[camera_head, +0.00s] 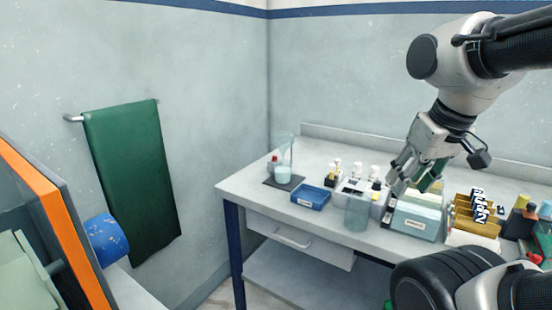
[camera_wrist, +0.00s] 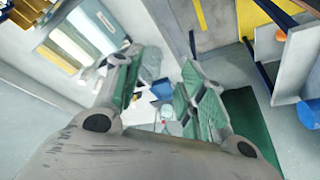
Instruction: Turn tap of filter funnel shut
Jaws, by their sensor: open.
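What looks like the filter funnel (camera_head: 287,148) is a clear glass vessel at the left end of the bench in the head view. It has a pale lower part and stands on a dark mat (camera_head: 268,183). A small red part (camera_head: 272,160) beside it may be the tap; its setting is too small to tell. My gripper (camera_head: 415,172) is open and empty above the right part of the bench, well apart from the funnel. In the wrist view my open gripper (camera_wrist: 160,68) spreads over the scene, with the funnel area small and unclear between the fingers.
A blue tray (camera_head: 311,197), a holder with small bottles (camera_head: 352,188), a clear beaker (camera_head: 357,214) and a labelled box (camera_head: 417,220) line the bench. A numbered rack (camera_head: 476,213) stands right. A green towel (camera_head: 133,175) hangs on the left wall.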

